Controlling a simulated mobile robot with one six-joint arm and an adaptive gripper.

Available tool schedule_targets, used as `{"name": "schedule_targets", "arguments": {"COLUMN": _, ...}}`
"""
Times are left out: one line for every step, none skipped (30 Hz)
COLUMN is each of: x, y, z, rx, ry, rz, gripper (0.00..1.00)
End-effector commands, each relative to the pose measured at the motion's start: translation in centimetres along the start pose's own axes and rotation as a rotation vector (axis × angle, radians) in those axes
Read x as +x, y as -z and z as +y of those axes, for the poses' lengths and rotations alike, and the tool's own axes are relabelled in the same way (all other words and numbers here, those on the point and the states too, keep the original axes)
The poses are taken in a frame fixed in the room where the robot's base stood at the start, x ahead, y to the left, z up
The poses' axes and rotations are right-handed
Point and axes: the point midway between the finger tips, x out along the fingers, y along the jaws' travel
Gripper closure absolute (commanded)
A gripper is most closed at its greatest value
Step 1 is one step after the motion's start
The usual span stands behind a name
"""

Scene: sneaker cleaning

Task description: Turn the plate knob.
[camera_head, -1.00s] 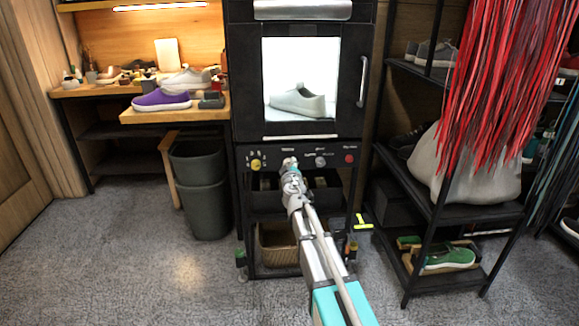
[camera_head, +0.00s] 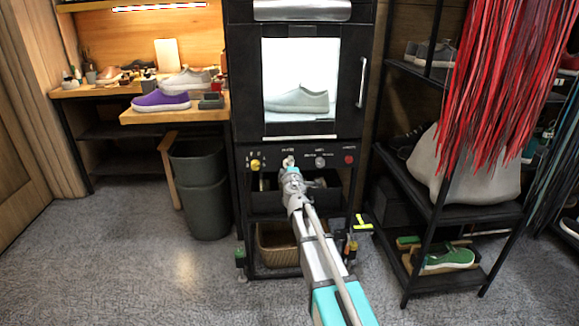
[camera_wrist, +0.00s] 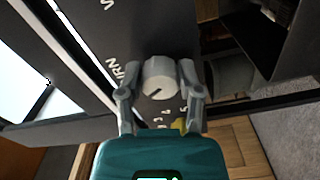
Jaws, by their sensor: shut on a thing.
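The plate knob (camera_wrist: 158,79) is a round light-grey knob with a dark pointer mark, on the dark control panel (camera_head: 270,150) of the cabinet. My gripper (camera_wrist: 158,88) has one finger on each side of it and is shut on it. In the head view my gripper (camera_head: 289,163) reaches the panel and mostly hides this knob.
A yellow knob (camera_head: 255,164) is left of my gripper; a grey knob (camera_head: 320,162) and a red button (camera_head: 349,159) are right. A shoe rack (camera_head: 440,205) stands at the right, grey bins (camera_head: 201,200) at the left. The floor in front is mostly clear.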

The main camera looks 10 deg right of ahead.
Motion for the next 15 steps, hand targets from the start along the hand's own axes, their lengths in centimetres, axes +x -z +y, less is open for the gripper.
{"name": "schedule_targets", "arguments": {"x": 0.08, "y": -0.03, "z": 0.05, "rx": -0.034, "ry": 0.0, "rz": -0.001, "gripper": 1.0}}
{"name": "schedule_targets", "arguments": {"x": 0.09, "y": -0.04, "z": 0.06, "rx": -0.055, "ry": 0.0, "rz": -0.001, "gripper": 1.0}}
{"name": "schedule_targets", "arguments": {"x": 0.09, "y": -0.03, "z": 0.06, "rx": -0.081, "ry": 0.0, "rz": -0.001, "gripper": 1.0}}
{"name": "schedule_targets", "arguments": {"x": 0.09, "y": -0.03, "z": 0.07, "rx": -0.1, "ry": 0.0, "rz": -0.001, "gripper": 1.0}}
{"name": "schedule_targets", "arguments": {"x": 0.09, "y": -0.03, "z": 0.07, "rx": -0.116, "ry": 0.0, "rz": -0.001, "gripper": 1.0}}
{"name": "schedule_targets", "arguments": {"x": 0.09, "y": -0.03, "z": 0.08, "rx": -0.138, "ry": 0.0, "rz": -0.001, "gripper": 1.0}}
{"name": "schedule_targets", "arguments": {"x": 0.09, "y": -0.03, "z": 0.08, "rx": -0.151, "ry": 0.0, "rz": -0.001, "gripper": 1.0}}
{"name": "schedule_targets", "arguments": {"x": 0.09, "y": -0.03, "z": 0.09, "rx": -0.164, "ry": 0.0, "rz": -0.001, "gripper": 1.0}}
{"name": "schedule_targets", "arguments": {"x": 0.09, "y": -0.02, "z": 0.09, "rx": -0.178, "ry": 0.0, "rz": -0.001, "gripper": 1.0}}
{"name": "schedule_targets", "arguments": {"x": 0.09, "y": -0.02, "z": 0.09, "rx": -0.188, "ry": 0.0, "rz": -0.001, "gripper": 1.0}}
{"name": "schedule_targets", "arguments": {"x": 0.09, "y": -0.02, "z": 0.09, "rx": -0.196, "ry": 0.0, "rz": -0.001, "gripper": 1.0}}
{"name": "schedule_targets", "arguments": {"x": 0.09, "y": -0.02, "z": 0.1, "rx": -0.204, "ry": 0.0, "rz": -0.001, "gripper": 1.0}}
{"name": "schedule_targets", "arguments": {"x": 0.09, "y": -0.02, "z": 0.1, "rx": -0.21, "ry": 0.0, "rz": -0.001, "gripper": 1.0}}
{"name": "schedule_targets", "arguments": {"x": 0.09, "y": -0.02, "z": 0.1, "rx": -0.214, "ry": 0.0, "rz": -0.001, "gripper": 1.0}}
{"name": "schedule_targets", "arguments": {"x": 0.08, "y": -0.02, "z": 0.1, "rx": -0.219, "ry": 0.0, "rz": -0.001, "gripper": 1.0}}
